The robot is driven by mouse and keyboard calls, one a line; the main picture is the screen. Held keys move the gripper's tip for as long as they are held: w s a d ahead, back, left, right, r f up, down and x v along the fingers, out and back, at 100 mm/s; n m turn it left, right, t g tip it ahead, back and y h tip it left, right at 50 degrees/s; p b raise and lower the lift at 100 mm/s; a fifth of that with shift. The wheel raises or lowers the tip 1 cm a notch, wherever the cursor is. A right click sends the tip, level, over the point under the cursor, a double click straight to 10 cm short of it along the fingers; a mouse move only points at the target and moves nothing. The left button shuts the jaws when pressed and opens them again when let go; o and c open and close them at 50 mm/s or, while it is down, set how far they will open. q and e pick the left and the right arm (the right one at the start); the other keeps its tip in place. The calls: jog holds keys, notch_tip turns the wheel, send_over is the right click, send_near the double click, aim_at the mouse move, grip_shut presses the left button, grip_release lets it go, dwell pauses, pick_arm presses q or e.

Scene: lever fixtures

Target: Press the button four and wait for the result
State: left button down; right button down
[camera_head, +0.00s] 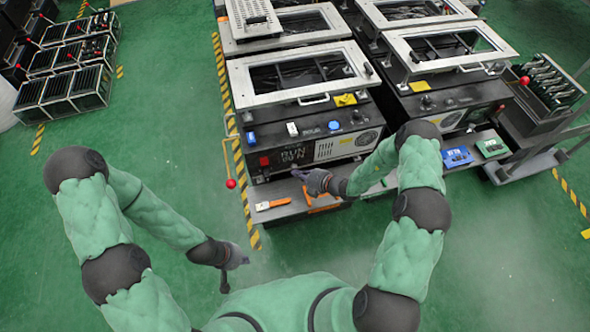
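I cannot tell which of these is button four; the markings are too small. My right gripper (303,178) is over the ledge in front of this panel, below the label and seemingly apart from the panel. My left gripper (232,268) hangs low over the green floor, away from the machine. Both are too small to tell open from shut.
An orange-handled tool (272,204) and an orange part (322,203) lie on the ledge. A second machine (450,100) stands to the right, with a blue device (457,157) in front. A red-ball lever (231,183) juts out left.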

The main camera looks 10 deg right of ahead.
jog(key=shift+s+p, duration=0.3)
jog(key=shift+s, duration=0.5)
jog(key=shift+s+d+p, duration=0.15)
jog(key=shift+s+p, duration=0.8)
jog(key=shift+s, duration=1.55)
